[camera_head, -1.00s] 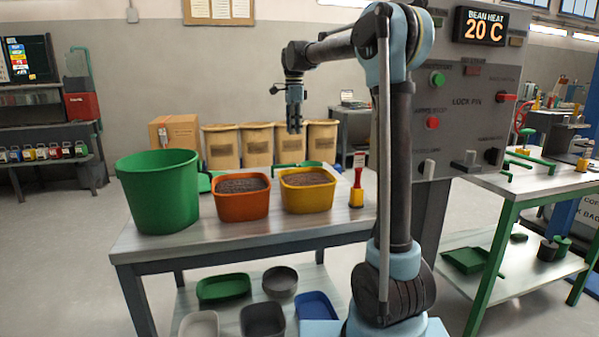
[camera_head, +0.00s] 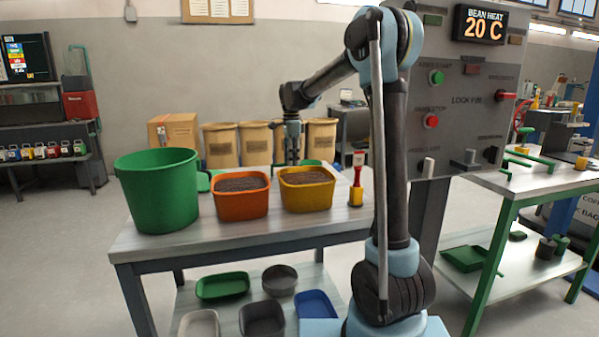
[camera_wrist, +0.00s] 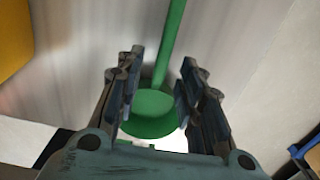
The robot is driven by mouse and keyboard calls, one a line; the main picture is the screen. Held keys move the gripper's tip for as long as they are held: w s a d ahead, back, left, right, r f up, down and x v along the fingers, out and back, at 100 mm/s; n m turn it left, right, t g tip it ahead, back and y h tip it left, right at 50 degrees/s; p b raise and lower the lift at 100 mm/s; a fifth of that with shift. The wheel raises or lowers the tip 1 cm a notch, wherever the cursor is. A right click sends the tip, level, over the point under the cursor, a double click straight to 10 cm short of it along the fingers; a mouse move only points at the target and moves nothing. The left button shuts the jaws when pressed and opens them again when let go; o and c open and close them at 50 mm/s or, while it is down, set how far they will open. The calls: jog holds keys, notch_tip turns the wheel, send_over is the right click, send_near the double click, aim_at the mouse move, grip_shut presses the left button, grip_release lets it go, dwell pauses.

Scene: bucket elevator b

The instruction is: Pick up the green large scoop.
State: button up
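The green scoop (camera_wrist: 152,115) lies on the table in the wrist view, with its round bowl low in the middle and its straight handle running up the picture. In the head view, part of it (camera_head: 312,163) shows behind the yellow bin. My gripper (camera_wrist: 162,62) is open, with one finger on each side of the scoop in the wrist view. No firm contact shows. In the head view, my gripper (camera_head: 292,151) points down behind the yellow bin, which hides most of the scoop.
The yellow bin (camera_head: 307,197) and orange bin (camera_head: 242,204), both filled with brown material, stand in front of my gripper. A tall green bucket (camera_head: 157,195) is at the left. A red-and-yellow tool (camera_head: 356,185) stands to the right. The grey control panel (camera_head: 462,110) rises right of my arm.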

jog(key=shift+f, duration=1.45)
grip_shut()
jog(key=shift+r, duration=0.15)
notch_tip(320, 180, up, 10)
jog(key=shift+f, duration=0.1)
